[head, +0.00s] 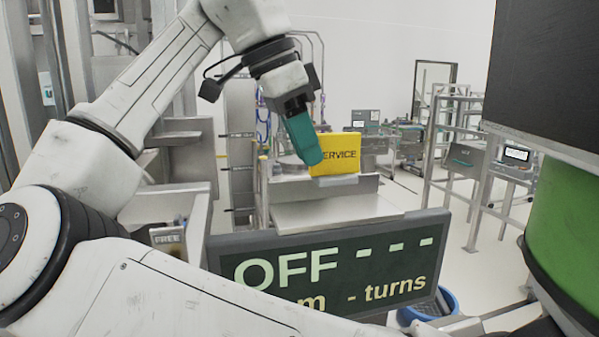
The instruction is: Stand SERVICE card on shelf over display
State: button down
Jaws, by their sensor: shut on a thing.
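The yellow SERVICE card (343,157) stands upright above the display, over a metal shelf (320,189) with a raised front lip. My gripper (314,160) reaches down from above with its teal fingers at the card's left side and is shut on it. The fingers cover the first letter of the card's word. The display (330,262) is a dark panel in front and below, showing "OFF", dashes and "turns".
A small FREE card (168,237) stands at the left of the display. A blue bin (445,302) sits on the floor behind the display's lower right. A large green cylinder (565,235) and a dark panel (545,75) fill the right side. Metal frames stand at the back right.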

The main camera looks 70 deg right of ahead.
aim_at(311, 172)
jog(key=shift+s+d+f, duration=0.3)
jog(key=shift+d+f, duration=0.2)
jog(key=shift+f, duration=0.15)
notch_tip(311, 172, down, 3)
jog(key=b, duration=0.3)
jog(key=shift+d+f, duration=0.1)
jog(key=shift+f, duration=0.2)
jog(key=c, duration=1)
grip_release()
jog(key=shift+r, duration=0.2)
jog(key=v, duration=1.2)
jog(key=shift+s+p, duration=0.1)
jog(key=shift+p, duration=0.25)
